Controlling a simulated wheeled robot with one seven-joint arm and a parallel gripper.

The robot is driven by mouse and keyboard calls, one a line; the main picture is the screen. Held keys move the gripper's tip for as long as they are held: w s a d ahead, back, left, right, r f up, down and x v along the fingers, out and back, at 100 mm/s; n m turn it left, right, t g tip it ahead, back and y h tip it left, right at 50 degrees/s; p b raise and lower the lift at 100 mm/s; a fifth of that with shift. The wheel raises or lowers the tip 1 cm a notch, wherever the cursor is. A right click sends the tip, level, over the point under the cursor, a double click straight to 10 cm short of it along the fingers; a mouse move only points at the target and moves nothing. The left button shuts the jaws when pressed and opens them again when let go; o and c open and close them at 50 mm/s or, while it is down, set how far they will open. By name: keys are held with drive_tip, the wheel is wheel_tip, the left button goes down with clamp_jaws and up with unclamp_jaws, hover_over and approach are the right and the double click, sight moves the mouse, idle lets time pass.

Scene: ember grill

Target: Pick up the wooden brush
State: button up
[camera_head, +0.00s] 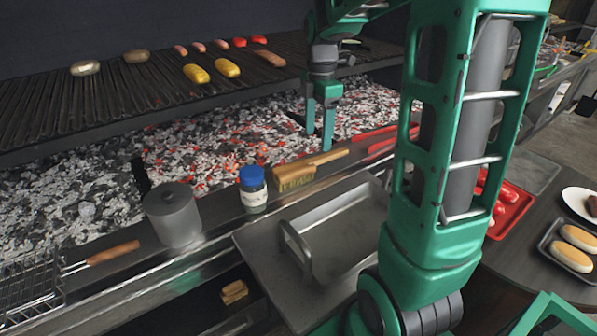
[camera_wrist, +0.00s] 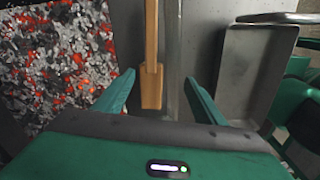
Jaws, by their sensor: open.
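The wooden brush (camera_head: 296,177) lies on the metal ledge along the front of the grill. Its bristled block is on the left, and a flat wooden handle reaches right. My gripper (camera_head: 319,138) is open and points down, above and behind the handle in the head view. In the wrist view the light-brown wood of the brush (camera_wrist: 151,87) shows ahead, between the spread fingers (camera_wrist: 160,77) in the picture. Neither finger visibly touches it. The bristles cannot be made out there.
A blue-capped jar (camera_head: 253,189) stands left of the brush, with a lidded grey pot (camera_head: 174,215) beyond it. Glowing coals (camera_head: 225,145) lie behind the ledge. A metal tray (camera_head: 350,219) is in front. Red tongs-like handles (camera_head: 385,137) lie to the right.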

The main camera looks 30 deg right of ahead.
sight(310, 160)
drive_tip(key=shift+w+f+n, duration=0.3)
drive_tip(key=shift+w+n, duration=0.4)
wheel_tip(310, 160, down, 5)
drive_tip(key=shift+w+a+f, duration=0.1)
drive_tip(key=shift+f, duration=0.05)
drive_tip(key=shift+w+a+f, duration=0.1)
drive_tip(key=shift+w+f, duration=0.05)
drive_tip(key=shift+f, duration=1.15)
drive_tip(key=shift+w+a+f, duration=0.1)
drive_tip(key=shift+w+f, duration=0.05)
drive_tip(key=shift+f, duration=1.15)
drive_tip(key=c, duration=1.3)
drive_tip(key=shift+r, duration=0.1)
wheel_tip(310, 160, up, 18)
